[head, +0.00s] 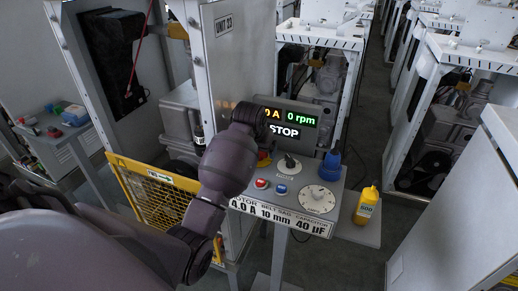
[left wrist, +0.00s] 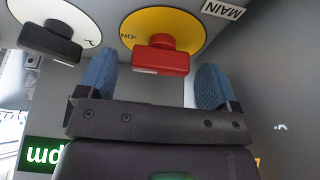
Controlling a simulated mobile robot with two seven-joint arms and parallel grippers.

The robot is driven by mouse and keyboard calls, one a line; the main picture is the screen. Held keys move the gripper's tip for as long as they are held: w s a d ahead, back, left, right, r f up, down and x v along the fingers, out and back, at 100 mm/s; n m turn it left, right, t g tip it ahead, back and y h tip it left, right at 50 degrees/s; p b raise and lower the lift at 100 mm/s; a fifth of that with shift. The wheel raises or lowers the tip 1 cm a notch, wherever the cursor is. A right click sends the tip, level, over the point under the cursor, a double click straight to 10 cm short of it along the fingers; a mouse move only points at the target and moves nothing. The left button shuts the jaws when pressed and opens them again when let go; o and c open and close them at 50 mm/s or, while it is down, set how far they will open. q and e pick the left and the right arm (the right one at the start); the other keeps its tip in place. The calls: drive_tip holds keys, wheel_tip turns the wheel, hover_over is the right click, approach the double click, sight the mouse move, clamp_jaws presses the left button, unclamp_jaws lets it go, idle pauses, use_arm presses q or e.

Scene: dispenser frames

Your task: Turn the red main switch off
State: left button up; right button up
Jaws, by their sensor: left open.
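The red main switch (left wrist: 161,58) is a red bar handle on a yellow disc (left wrist: 185,22), with a MAIN label (left wrist: 222,10) beside it in the left wrist view. The word ON shows at the disc's edge. In the head view only a bit of red and yellow (head: 263,158) shows beside my left arm. My left gripper (left wrist: 153,75) is open, with one blue-padded finger on each side of the red handle and a visible gap to each. In the head view its fingers are hidden behind my arm. My right gripper is in neither view.
A black selector knob (left wrist: 50,42) on a white disc sits beside the switch. The panel (head: 275,205) also carries a red button (head: 261,183), a blue button (head: 281,189) and a dial (head: 317,199). The display (head: 286,124) reads STOP and 0 rpm. A yellow bottle (head: 367,205) stands right.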

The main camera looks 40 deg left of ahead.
use_arm(q)
drive_tip(key=shift+w+f, duration=0.1)
drive_tip(key=shift+f, duration=0.1)
drive_tip(key=c, duration=0.9)
drive_tip(key=shift+n, duration=0.5)
drive_tip(key=n+y, duration=0.1)
drive_tip(key=n, duration=0.1)
drive_tip(key=n+g+y, duration=0.1)
drive_tip(key=n, duration=0.2)
drive_tip(key=shift+d+n, duration=0.1)
drive_tip(key=shift+n, duration=0.2)
drive_tip(key=n+g, duration=0.1)
drive_tip(key=n, duration=0.2)
drive_tip(key=n+g+y, duration=0.1)
drive_tip(key=n, duration=0.2)
drive_tip(key=shift+w+r+n+y, duration=0.1)
drive_tip(key=shift+w+n+y, duration=0.05)
drive_tip(key=shift+n+y, duration=0.2)
drive_tip(key=shift+n+g, duration=0.25)
drive_tip(key=shift+g, duration=0.05)
